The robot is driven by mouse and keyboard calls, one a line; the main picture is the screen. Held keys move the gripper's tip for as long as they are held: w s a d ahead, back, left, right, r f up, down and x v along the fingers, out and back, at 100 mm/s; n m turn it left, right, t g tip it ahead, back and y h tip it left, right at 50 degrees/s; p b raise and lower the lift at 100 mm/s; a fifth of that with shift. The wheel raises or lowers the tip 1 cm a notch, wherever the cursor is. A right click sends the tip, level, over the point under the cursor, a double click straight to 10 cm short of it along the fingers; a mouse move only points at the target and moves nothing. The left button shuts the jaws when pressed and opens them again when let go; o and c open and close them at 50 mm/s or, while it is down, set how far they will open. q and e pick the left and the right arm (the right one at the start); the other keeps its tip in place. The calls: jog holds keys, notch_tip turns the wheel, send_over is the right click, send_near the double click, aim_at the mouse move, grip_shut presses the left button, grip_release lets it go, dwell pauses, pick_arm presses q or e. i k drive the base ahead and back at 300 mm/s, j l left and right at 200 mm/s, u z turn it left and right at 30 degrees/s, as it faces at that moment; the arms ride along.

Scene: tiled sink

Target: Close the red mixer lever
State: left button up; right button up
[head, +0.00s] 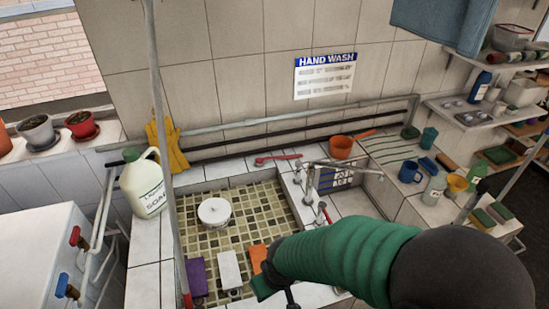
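A red lever-like piece (277,158) lies nearly level at the back edge of the tiled basin, left of the metal mixer taps (308,178). A smaller red tip (327,215) shows lower down by the taps, close above my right arm. I cannot tell for sure which of the two is the mixer lever. My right arm, with a green sleeve, comes in from the lower right. Its dark end (290,297) is at the bottom edge, in front of the basin and apart from both red pieces. Its fingers are mostly hidden or cut off. My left gripper is not in view.
A grey upright pole (165,120) crosses the view left of the basin. A white soap jug (143,184) stands on the left ledge. A white round object (214,212) is in the basin. An orange pan (341,147) and a blue mug (410,171) stand behind and right.

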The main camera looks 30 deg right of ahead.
aim_at(321, 205)
jog(key=z, duration=1.5)
